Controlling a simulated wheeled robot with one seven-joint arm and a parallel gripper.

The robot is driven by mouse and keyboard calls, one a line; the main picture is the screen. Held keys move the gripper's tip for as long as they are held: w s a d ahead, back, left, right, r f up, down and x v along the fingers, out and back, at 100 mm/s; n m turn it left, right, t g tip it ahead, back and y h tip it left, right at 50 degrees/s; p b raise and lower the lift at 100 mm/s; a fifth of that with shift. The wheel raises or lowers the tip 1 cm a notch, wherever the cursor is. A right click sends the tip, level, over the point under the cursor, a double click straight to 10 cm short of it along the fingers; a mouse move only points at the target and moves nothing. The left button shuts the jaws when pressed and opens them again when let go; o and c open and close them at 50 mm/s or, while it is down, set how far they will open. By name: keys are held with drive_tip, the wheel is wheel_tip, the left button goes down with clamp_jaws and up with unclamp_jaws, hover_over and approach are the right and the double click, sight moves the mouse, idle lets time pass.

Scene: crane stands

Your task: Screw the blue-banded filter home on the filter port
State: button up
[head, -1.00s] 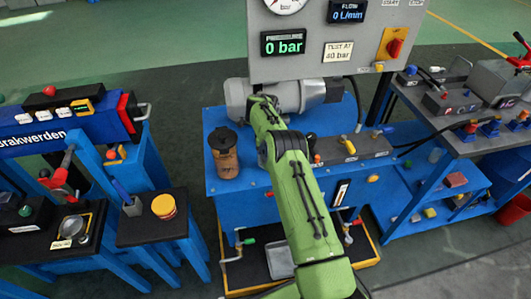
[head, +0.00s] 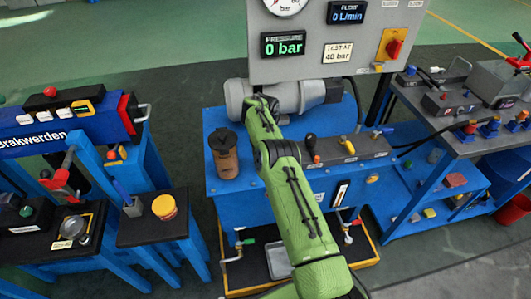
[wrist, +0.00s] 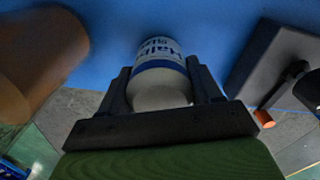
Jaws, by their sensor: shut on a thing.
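The filter (wrist: 160,62) is a white cylinder with a blue band and blue lettering, seen in the wrist view. My gripper (wrist: 161,88) is shut on it, with one black finger on each side. The filter stands out against a blue surface, and I cannot tell whether it touches anything there. In the head view my green arm reaches over the blue bench (head: 222,186) and hides the gripper and filter. I cannot make out the filter port in either view.
A brown jar with a dark lid (head: 224,158) stands left of my arm. A valve block with levers (head: 350,150) is to the right. A grey motor (head: 285,97) lies behind, under the gauge panel (head: 300,62), which reads 0 bar. A side bench (head: 150,228) stands left.

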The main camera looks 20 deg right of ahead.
drive_tip(key=m, duration=0.5)
drive_tip(key=o, duration=1.2)
drive_tip(key=shift+c, duration=0.7)
